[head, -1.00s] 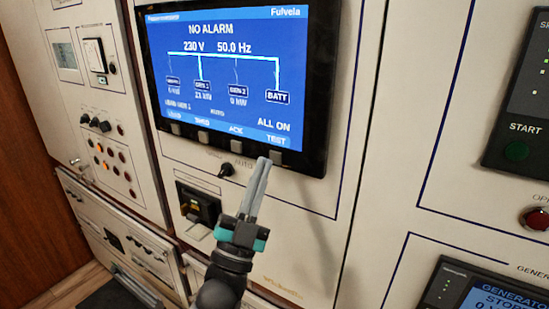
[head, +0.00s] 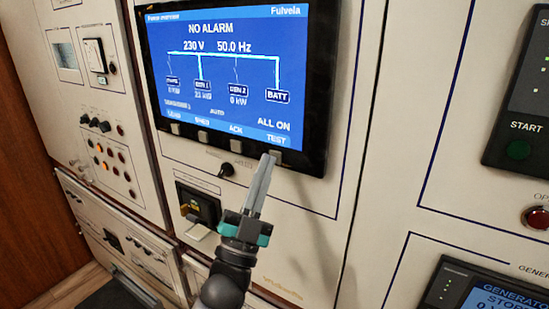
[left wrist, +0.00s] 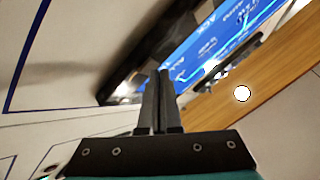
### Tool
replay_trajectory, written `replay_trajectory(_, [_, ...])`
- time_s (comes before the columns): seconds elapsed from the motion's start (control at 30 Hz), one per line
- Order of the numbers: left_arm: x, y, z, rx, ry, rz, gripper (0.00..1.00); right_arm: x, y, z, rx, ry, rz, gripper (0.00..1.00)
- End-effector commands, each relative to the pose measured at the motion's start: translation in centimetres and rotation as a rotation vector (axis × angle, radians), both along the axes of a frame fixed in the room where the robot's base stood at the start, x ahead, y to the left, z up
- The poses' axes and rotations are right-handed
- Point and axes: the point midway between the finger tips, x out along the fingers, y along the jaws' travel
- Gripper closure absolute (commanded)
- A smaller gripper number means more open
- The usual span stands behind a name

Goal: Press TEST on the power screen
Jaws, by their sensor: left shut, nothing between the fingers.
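The power screen (head: 230,75) is lit blue in the head view and reads NO ALARM, 230 V and 50.0 Hz. The TEST label (head: 276,139) is at its lower right, with a grey button below it that my fingertips partly cover. My left gripper (head: 268,157) is shut and empty, its tips at that button. I cannot tell whether they touch it. In the left wrist view the shut fingers (left wrist: 160,75) point at the lower edge of the screen (left wrist: 225,40). My right gripper is not in view.
Other grey buttons, such as the one under ACK (head: 236,146), line the bezel. A green START button (head: 517,150) and red button (head: 537,217) are at right.

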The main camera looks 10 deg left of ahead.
Motion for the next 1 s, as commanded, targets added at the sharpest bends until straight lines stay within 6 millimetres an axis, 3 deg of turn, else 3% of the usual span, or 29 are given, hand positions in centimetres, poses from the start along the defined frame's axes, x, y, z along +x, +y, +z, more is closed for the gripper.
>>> replay_trajectory(0.7, [0.5, -0.2, 0.0, 0.0, 0.001, 0.0, 1.0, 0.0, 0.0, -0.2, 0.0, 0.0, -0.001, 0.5])
replay_trajectory(1.0, [-0.5, 0.2, 0.0, 0.0, 0.002, 0.0, 1.0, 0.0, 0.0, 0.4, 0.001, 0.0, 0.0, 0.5])
